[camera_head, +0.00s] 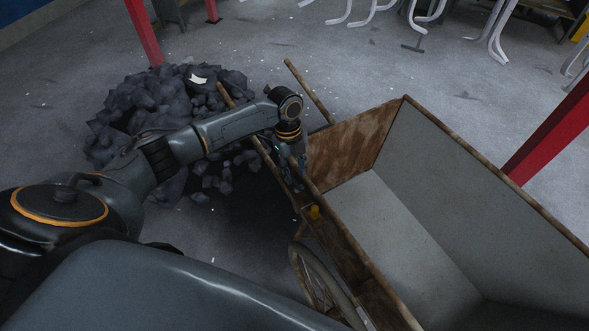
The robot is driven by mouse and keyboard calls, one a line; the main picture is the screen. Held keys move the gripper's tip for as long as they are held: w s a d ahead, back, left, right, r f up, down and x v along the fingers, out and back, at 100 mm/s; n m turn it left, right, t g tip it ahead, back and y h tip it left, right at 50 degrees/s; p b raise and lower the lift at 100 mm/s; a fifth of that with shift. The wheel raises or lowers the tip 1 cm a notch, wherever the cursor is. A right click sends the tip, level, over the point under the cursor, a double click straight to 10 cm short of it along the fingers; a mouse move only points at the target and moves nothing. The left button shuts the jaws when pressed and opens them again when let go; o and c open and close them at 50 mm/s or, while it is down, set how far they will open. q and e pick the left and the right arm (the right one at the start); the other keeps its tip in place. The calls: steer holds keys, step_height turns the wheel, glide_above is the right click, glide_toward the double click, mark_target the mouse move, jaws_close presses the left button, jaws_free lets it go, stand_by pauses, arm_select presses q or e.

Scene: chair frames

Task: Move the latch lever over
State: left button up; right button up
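My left arm reaches in from the left, over the near front corner of a wooden cart (345,150). My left gripper (295,180) points down beside the cart's front board, close to one of its handles. The fingers are small and dark, so I cannot tell whether they are open or shut. My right gripper is not in view.
The cart's box is empty, with a pale floor (385,230) and a spoked wheel (315,280) on the near side. A heap of dark rocks (160,105) lies behind my arm. Red posts (555,130) stand right and back left. White chair frames (430,15) hang at the back.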

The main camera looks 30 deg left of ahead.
mark_target(295, 182)
arm_select(q)
steer(key=f+b, duration=0.2)
steer(key=d+f+b, duration=0.1)
steer(key=f+b, duration=0.1)
steer(key=f, duration=0.1)
steer(key=f+b, duration=0.2)
steer(key=f, duration=0.1)
steer(key=shift+s+d+b, duration=0.15)
steer(key=shift+s+b, duration=0.25)
steer(key=shift+o, duration=0.4)
steer(key=shift+s+r, duration=0.1)
steer(key=shift+s, duration=0.05)
steer(key=shift+d, duration=0.1)
steer(key=shift+c, duration=0.5)
steer(key=shift+f, duration=0.2)
steer(key=shift+c, duration=1.4)
jaws_close()
steer(key=shift+a+r, duration=0.15)
steer(key=shift+a, duration=0.1)
steer(key=shift+o, duration=1.2)
jaws_free()
steer(key=shift+o, duration=1.3)
steer(key=shift+d, duration=0.1)
steer(key=shift+r, duration=0.1)
